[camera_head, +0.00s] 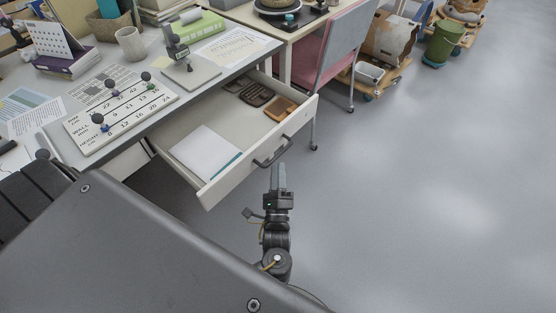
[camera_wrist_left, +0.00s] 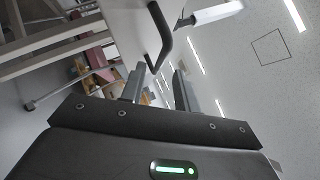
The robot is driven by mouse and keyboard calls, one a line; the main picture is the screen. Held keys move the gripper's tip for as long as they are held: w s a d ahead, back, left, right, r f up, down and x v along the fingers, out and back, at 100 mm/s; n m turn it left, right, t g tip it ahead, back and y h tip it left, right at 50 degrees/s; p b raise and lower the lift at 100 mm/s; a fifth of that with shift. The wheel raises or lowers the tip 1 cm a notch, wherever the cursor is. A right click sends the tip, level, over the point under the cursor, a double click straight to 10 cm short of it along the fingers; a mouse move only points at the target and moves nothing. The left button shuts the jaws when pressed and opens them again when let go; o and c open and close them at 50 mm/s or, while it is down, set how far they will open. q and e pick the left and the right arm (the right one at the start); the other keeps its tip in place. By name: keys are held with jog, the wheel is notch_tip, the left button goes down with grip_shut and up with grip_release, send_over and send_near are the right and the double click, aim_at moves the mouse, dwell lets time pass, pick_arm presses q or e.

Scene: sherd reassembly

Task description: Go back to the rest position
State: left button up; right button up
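My left gripper (camera_head: 278,168) is in the lower middle of the head view, just in front of the open drawer (camera_head: 205,198). Its fingertips are close to the dark drawer handle (camera_head: 273,152). In the left wrist view the two fingers of the left gripper (camera_wrist_left: 158,80) stand apart with nothing held between them. The handle (camera_wrist_left: 164,40) shows ahead of the fingers there, and I see no clear contact. My right gripper is in neither view.
The drawer holds a white notebook (camera_head: 206,152), a calculator (camera_head: 257,94) and a brown wooden box (camera_head: 281,109). The desk carries a board with knobs (camera_head: 120,112) and a small stand (camera_head: 186,70). A pink-seated chair (camera_head: 335,45) stands behind. The floor to the right is clear.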

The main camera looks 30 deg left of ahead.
pick_arm(q)
jog(key=shift+v, duration=1.1)
